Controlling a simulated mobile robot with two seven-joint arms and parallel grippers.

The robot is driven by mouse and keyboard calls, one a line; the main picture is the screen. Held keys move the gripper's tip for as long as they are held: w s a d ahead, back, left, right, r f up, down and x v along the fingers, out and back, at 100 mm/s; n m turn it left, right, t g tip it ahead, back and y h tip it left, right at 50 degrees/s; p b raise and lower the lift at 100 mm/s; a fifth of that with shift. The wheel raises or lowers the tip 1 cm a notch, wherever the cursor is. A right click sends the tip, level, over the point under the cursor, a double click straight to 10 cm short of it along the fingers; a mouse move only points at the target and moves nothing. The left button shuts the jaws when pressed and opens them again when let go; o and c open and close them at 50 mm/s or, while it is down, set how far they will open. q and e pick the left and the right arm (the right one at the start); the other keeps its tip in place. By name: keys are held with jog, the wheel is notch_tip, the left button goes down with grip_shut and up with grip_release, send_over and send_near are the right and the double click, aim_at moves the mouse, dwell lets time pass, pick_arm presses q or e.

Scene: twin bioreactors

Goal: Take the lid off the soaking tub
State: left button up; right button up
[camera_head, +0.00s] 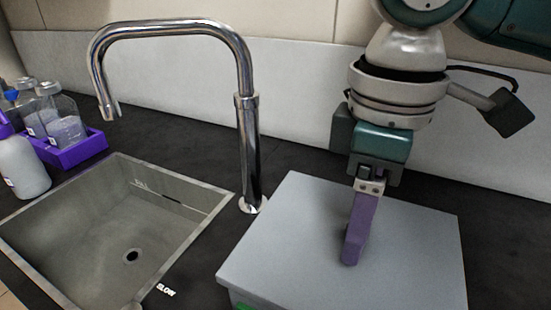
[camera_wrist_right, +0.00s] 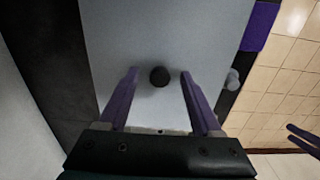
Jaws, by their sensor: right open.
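The soaking tub's flat grey lid (camera_head: 420,225) lies level at the right of the sink in the head view. A bit of green shows below its front edge. In the right wrist view the lid (camera_wrist_right: 205,45) has a small dark round knob (camera_wrist_right: 159,76). My right gripper (camera_head: 350,258) points down over the lid. Its purple fingers are apart, one on each side of the knob, with gaps visible. In the head view the fingers hide the knob. Two purple fingers of my left gripper (camera_wrist_right: 290,133) show apart at the right wrist view's right edge.
A steel sink (camera_head: 70,245) and tall curved faucet (camera_head: 250,150) stand left of the tub. A purple rack (camera_head: 75,152) with bottles and a white bottle (camera_head: 22,168) are at far left. A pale wall is close behind. Tiled floor (camera_wrist_right: 280,80) lies beyond the counter edge.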

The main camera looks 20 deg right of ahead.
grip_shut()
dwell(0.4)
dwell(0.4)
